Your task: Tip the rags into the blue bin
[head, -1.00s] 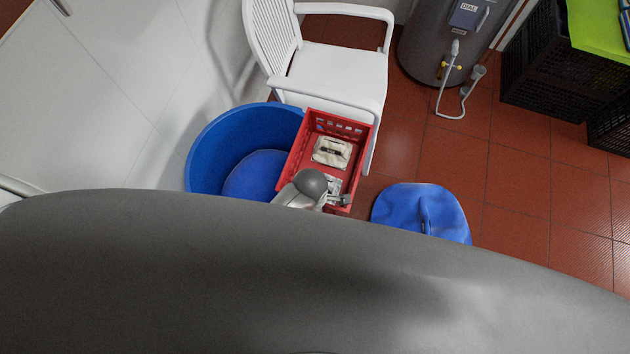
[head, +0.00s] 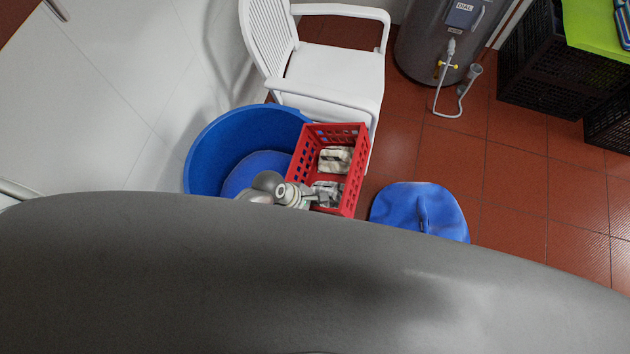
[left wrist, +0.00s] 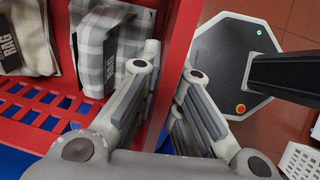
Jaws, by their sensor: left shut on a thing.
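A red crate (head: 347,129) holds rags (head: 335,159) and looks tilted beside the blue bin (head: 206,139). The bin is a round open tub with a blue shape low inside it. My left gripper (head: 322,198) is shut on the crate's near wall. In the left wrist view its fingers (left wrist: 170,65) straddle the red wall (left wrist: 182,30). Checked cloth rags (left wrist: 108,45), labelled RAG, lie inside the crate against its slotted side. Part of the bin is hidden behind my own body and arm. My right gripper is not in view.
A white chair (head: 335,75) stands just behind the bin and crate. A blue object (head: 420,208) lies on the red tile floor to the right. A grey tank (head: 437,45) and black crates (head: 545,60) stand at the back. Floor at right is open.

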